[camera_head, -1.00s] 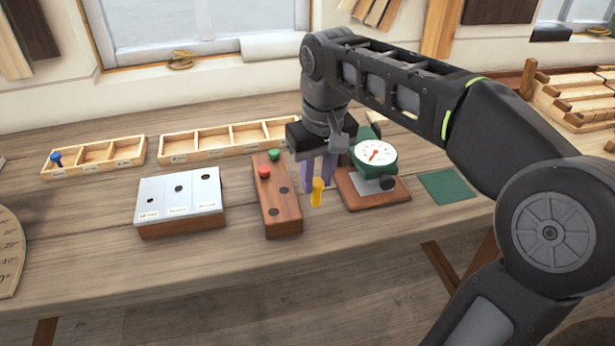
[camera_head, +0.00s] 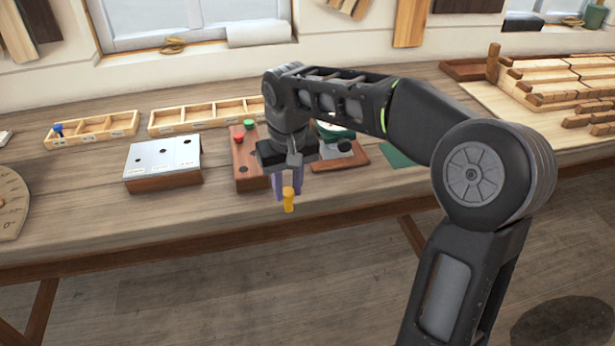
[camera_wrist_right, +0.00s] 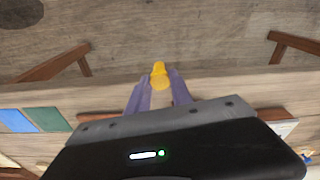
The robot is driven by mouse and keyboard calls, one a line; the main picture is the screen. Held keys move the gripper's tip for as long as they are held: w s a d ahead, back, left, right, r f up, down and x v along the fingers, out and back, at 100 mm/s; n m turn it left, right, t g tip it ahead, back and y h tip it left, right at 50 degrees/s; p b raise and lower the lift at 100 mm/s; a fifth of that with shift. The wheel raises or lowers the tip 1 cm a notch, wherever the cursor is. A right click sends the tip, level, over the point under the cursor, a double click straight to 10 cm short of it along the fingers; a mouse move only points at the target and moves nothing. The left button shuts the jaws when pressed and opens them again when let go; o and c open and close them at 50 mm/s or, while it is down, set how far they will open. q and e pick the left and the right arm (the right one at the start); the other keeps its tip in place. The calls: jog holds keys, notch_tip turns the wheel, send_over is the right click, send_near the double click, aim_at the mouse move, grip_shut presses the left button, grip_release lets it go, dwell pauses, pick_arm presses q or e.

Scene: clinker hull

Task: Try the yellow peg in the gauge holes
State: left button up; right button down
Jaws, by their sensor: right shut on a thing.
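The yellow peg (camera_head: 288,200) is held upright between the purple fingers of my right gripper (camera_head: 286,187). It hangs in the air by the bench's front edge. In the right wrist view the yellow peg (camera_wrist_right: 159,76) sits between the fingertips of my right gripper (camera_wrist_right: 158,84). The gauge block (camera_head: 163,155) has a pale metal top with several holes of different sizes. It stands on the bench left of the peg, apart from it. My left gripper is not in view.
A dial gauge stand (camera_head: 352,158) is partly hidden behind my arm. Divided trays (camera_head: 92,132) lie at the back left. The bench front is clear.

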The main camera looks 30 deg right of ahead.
jog(key=w+a+f+n, duration=0.2)
jog(key=a+f, duration=0.7)
jog(key=f, duration=0.2)
jog(key=shift+w+a, duration=0.35)
jog(key=shift+w, duration=0.05)
